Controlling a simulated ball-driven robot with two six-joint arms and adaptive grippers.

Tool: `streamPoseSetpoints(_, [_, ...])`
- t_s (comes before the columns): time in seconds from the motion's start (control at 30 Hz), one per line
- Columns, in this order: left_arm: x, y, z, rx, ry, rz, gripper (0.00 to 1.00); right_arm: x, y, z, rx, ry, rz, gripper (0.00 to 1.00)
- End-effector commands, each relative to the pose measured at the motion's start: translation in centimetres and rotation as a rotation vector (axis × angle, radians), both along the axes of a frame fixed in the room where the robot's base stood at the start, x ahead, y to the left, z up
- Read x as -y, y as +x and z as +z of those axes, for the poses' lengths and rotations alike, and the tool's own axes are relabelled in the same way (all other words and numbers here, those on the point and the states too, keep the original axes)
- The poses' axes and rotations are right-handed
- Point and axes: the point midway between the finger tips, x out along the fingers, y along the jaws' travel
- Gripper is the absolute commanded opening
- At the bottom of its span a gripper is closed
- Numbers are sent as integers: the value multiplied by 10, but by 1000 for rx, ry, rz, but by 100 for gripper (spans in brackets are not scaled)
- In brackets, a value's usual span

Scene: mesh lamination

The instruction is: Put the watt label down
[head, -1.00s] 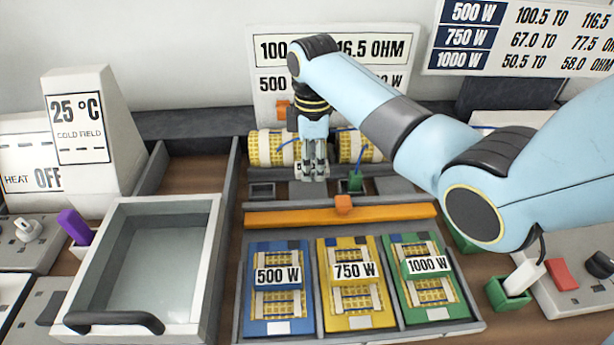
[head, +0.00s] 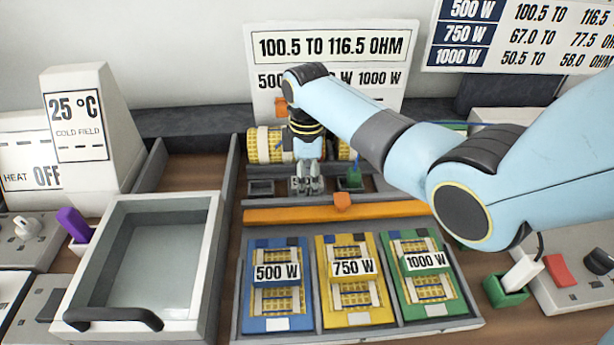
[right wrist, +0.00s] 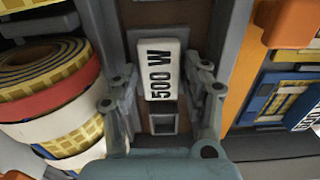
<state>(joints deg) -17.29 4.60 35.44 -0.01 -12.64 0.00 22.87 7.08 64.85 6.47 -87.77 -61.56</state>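A white watt label reading 500 W (right wrist: 160,68) lies between the spread fingers of my right gripper (right wrist: 161,75) in the right wrist view. A small gap shows on each side of it, and it appears to rest on the grey holder behind the orange bar. In the head view my right gripper (head: 306,184) points down there, its fingers apart, and hides most of the label. My left gripper is out of view.
The orange bar (head: 290,214) runs in front of my right gripper. Yellow mesh rolls (head: 262,146) are behind. A glass-topped box (head: 150,250) stands at left.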

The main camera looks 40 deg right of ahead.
Motion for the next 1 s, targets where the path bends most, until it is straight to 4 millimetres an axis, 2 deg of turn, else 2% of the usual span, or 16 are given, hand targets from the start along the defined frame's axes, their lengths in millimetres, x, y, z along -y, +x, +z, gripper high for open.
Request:
streamPoseSetpoints(0.17, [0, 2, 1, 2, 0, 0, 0, 0, 0, 2, 0, 0, 0, 48])
streamPoseSetpoints(0.27, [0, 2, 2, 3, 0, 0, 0, 0, 1, 11, 2, 0, 0, 48])
streamPoseSetpoints(0.7, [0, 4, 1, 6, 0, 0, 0, 0, 1, 101, 3, -1, 0, 48])
streamPoseSetpoints(0.83, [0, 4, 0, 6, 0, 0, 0, 0, 1, 117, 2, 0, -1, 48])
streamPoseSetpoints(1.0, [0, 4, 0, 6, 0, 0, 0, 0, 0, 123, 0, 0, -1, 48])
